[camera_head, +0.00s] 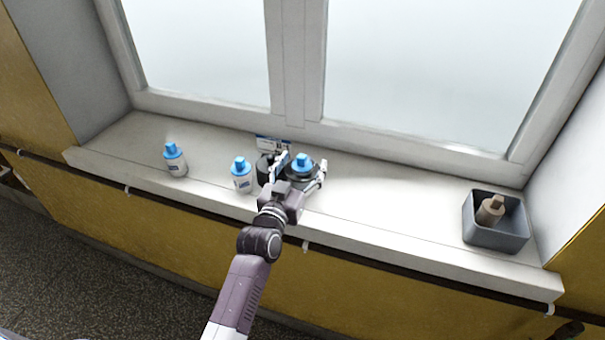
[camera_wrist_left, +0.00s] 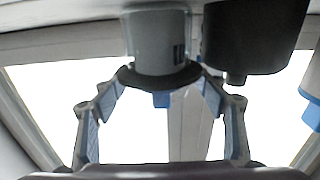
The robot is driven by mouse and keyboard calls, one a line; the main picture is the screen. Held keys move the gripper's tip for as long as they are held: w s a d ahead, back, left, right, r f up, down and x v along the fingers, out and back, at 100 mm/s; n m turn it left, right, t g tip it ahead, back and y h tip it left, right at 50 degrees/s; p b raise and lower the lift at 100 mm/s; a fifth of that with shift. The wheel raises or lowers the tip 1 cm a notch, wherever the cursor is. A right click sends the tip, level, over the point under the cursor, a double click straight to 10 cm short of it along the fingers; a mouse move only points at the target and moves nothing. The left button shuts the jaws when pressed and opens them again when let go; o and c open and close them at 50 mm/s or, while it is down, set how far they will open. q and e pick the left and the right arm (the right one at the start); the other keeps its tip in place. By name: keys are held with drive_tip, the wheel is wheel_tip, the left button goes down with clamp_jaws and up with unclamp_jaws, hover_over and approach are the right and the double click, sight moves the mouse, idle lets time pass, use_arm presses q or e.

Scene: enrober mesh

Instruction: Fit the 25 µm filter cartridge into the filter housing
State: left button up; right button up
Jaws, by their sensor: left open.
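A blue-capped cartridge (camera_head: 303,161) sits in a dark-rimmed round holder on the window sill, apparently the filter housing (camera_head: 294,182). Only its blue cap clearly shows. My left gripper (camera_head: 302,168) is open, its fingers on either side of this cap and rim. In the upside-down left wrist view, the grey housing body (camera_wrist_left: 157,42) with its dark rim stands between the open fingers; contact cannot be told. Two white cartridges with blue caps, one nearer (camera_head: 242,175) and one farther left (camera_head: 175,161), stand upright. Their micron labels are too small to read. My right gripper is not in view.
A black cylinder (camera_wrist_left: 252,35) stands close beside the housing, partly hidden by my gripper in the head view. A blue-and-white card (camera_head: 271,144) is behind. A grey bin (camera_head: 497,239) at the right holds a brown cartridge (camera_head: 490,211). The sill between is clear.

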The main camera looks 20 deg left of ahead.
use_arm(q)
drive_tip(key=c, duration=1)
drive_tip(key=shift+c, duration=1.3)
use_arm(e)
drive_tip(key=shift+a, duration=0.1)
use_arm(q)
drive_tip(key=shift+r, duration=0.1)
